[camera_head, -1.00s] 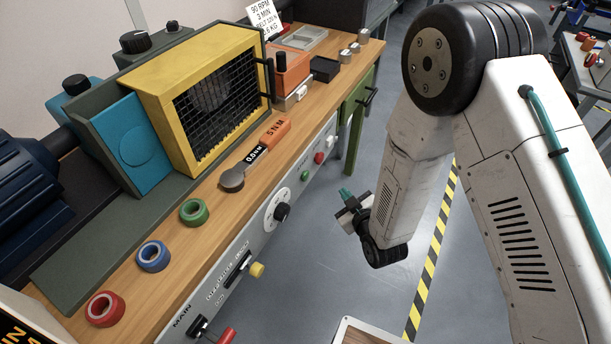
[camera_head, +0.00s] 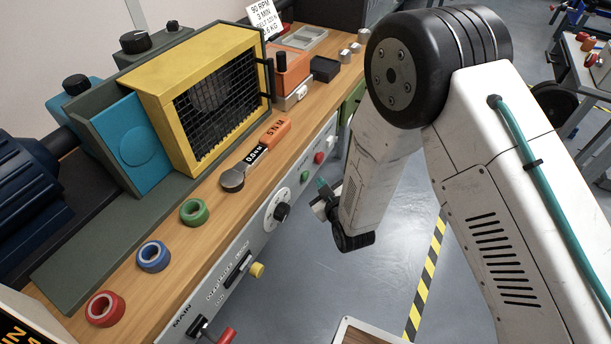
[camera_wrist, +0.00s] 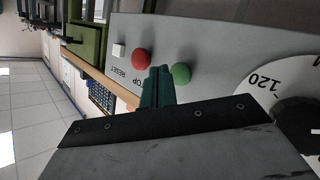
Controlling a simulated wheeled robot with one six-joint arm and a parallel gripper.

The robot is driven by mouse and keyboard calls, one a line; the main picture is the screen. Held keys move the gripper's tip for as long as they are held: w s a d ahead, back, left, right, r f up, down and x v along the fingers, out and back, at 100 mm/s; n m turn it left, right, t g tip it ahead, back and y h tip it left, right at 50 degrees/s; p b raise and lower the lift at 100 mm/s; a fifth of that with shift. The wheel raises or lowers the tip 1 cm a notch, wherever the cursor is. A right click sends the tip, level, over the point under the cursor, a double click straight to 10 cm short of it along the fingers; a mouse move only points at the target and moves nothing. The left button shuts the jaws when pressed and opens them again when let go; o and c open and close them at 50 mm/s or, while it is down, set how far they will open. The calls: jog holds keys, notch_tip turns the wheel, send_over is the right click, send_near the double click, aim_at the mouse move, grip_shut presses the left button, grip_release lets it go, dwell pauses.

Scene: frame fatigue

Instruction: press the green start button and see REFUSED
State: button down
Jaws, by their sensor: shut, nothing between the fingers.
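The green start button (camera_head: 304,177) is on the grey front panel of the bench, between the red button (camera_head: 319,157) and the dial (camera_head: 281,211). In the wrist view the green button (camera_wrist: 181,74) is just right of the fingertips and the red stop button (camera_wrist: 141,60) is to their left. My gripper (camera_head: 322,185) is shut and empty, its teal fingers pointing at the panel. In the wrist view the fingers (camera_wrist: 157,84) overlap the panel near the green button; I cannot tell whether they touch. No REFUSED reading is legible.
A white reset button (camera_wrist: 118,51) sits beyond the red one. The dial (camera_wrist: 290,100) is close on the right in the wrist view. The floor beside the bench is open.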

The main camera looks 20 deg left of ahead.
jog(key=shift+a, duration=0.65)
jog(key=shift+a, duration=0.15)
dwell(1.5)
jog(key=shift+a, duration=0.25)
jog(key=shift+w+a, duration=0.1)
jog(key=shift+a, duration=0.35)
dwell(0.6)
jog(key=shift+d, duration=0.85)
jog(key=shift+d, duration=0.15)
jog(key=d, duration=0.4)
jog(key=shift+s+d, duration=0.25)
jog(key=shift+d, duration=0.1)
